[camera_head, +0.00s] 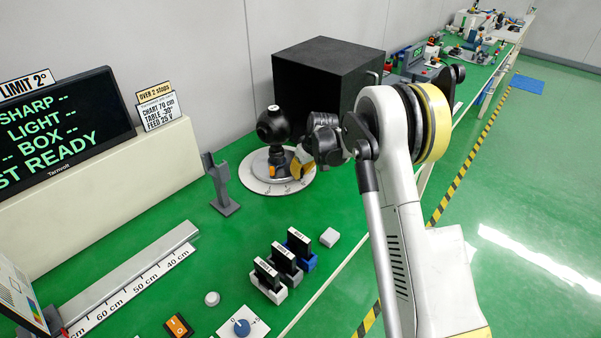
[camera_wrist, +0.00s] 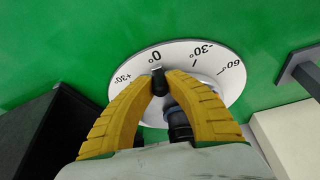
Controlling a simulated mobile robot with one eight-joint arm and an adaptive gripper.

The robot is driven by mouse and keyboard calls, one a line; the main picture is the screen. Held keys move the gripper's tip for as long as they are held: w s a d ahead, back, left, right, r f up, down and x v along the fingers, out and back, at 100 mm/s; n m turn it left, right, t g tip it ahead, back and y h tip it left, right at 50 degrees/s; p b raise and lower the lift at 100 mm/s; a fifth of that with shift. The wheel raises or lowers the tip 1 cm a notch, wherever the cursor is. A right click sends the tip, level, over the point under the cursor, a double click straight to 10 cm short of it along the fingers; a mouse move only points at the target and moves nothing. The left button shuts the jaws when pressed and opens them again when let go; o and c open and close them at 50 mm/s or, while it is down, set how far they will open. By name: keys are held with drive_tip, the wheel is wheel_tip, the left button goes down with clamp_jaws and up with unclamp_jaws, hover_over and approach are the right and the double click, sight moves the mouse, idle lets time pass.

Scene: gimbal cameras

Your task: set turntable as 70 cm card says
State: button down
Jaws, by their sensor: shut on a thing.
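The turntable is a white disc with a degree scale (camera_head: 262,184), standing on the green bench with a round black device (camera_head: 273,126) on top. My gripper (camera_head: 300,168) is at its right front side. In the wrist view my gripper's yellow fingers (camera_wrist: 160,80) close around a small dark tab (camera_wrist: 158,74) at the disc (camera_wrist: 205,62). The tab stands near the 0° mark, with -30° to its right and +30° to its left. The card (camera_head: 157,106) reads "over 2 stops, chart 70 cm, table", a 30° value with an unclear sign, "feed 25 V".
A black box (camera_head: 325,75) stands behind the turntable. A grey stand (camera_head: 220,187) is to its left. A rail with a cm scale (camera_head: 140,280), switch blocks (camera_head: 283,262), a dial knob (camera_head: 241,327) and a screen (camera_head: 60,130) are nearby.

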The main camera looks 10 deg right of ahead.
drive_tip(key=shift+s+a, duration=0.1)
drive_tip(key=shift+a, duration=0.05)
drive_tip(key=shift+s+a+m+t+h, duration=0.15)
drive_tip(key=shift+s+a+m+h, duration=0.15)
drive_tip(key=shift+a+m, duration=0.4)
drive_tip(key=shift+s+a+m+t+h, duration=0.2)
drive_tip(key=shift+s+a+m, duration=0.15)
drive_tip(key=shift+a+m, duration=0.35)
drive_tip(key=shift+s+a+r, duration=0.1)
drive_tip(key=shift+s+a, duration=0.05)
drive_tip(key=shift+a, duration=0.4)
drive_tip(key=shift+s+a, duration=0.1)
drive_tip(key=shift+a, duration=0.55)
drive_tip(key=c, duration=1.4)
unclamp_jaws()
drive_tip(key=shift+w, duration=0.1)
drive_tip(key=shift+o, duration=0.2)
drive_tip(key=v, duration=1.2)
